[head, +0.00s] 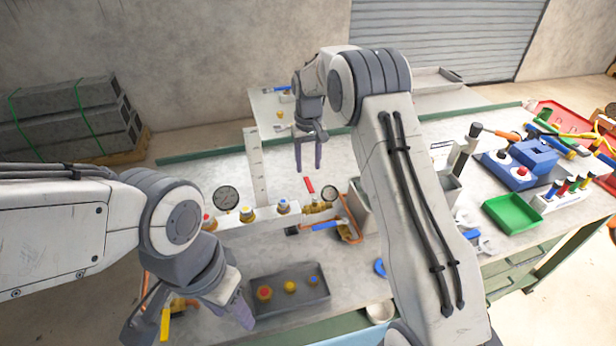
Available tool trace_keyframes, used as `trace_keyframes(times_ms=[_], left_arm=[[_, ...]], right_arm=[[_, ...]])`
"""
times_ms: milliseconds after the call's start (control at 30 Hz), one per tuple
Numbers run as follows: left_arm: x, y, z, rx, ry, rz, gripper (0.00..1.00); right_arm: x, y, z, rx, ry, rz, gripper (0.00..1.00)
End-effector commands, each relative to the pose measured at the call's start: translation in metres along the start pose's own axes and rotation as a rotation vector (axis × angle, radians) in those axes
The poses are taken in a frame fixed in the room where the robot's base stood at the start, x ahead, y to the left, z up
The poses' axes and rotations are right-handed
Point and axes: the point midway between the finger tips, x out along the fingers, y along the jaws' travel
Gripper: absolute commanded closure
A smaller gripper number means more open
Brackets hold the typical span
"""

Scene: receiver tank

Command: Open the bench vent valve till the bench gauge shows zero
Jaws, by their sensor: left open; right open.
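A large dial gauge (227,198) stands at the left of a white manifold block (265,228) on the bench. A smaller dial gauge (329,193) stands at its right end. Both needles are too small to read. Brass fittings (317,208) with a red lever (309,185) are beside the small gauge, and a blue lever (327,226) lies just below. A yellow lever (165,325) shows at lower left. I cannot tell which handle is the vent valve. My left gripper (188,318) is open near the yellow lever. My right gripper (308,158) is open behind the manifold, touching nothing visible.
A dark tray (258,309) with red, yellow and blue-topped parts lies in front of the manifold. My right arm hides part of the bench centre. The rear bench (265,105) is mostly clear.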

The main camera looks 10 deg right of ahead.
Motion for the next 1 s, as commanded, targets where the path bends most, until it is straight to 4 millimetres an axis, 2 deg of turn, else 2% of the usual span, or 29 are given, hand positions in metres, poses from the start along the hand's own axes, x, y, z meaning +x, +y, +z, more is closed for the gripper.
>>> trace_keyframes(times_ms=[100,300,733,867,967,1000], left_arm=[[0.007,-0.001,0.000,0.001,0.000,0.000,0.50],[0.009,-0.001,0.001,0.001,0.000,0.000,0.50],[0.009,-0.001,0.001,0.001,0.000,0.000,0.50],[0.009,-0.001,0.001,0.001,0.000,0.000,0.50],[0.009,-0.001,0.001,0.001,0.000,0.000,0.50],[0.009,-0.001,0.001,0.001,0.000,0.000,0.50]], right_arm=[[-0.021,0.000,-0.001,-0.001,0.004,0.000,0.49],[-0.044,-0.001,0.000,-0.001,0.001,0.000,0.49],[-0.051,-0.004,0.002,-0.008,0.001,-0.001,0.49],[-0.067,-0.035,0.023,-0.058,0.006,-0.008,0.49],[-0.087,-0.075,0.061,-0.133,0.014,-0.019,0.49],[-0.094,-0.091,0.082,-0.168,0.015,-0.024,0.49]])
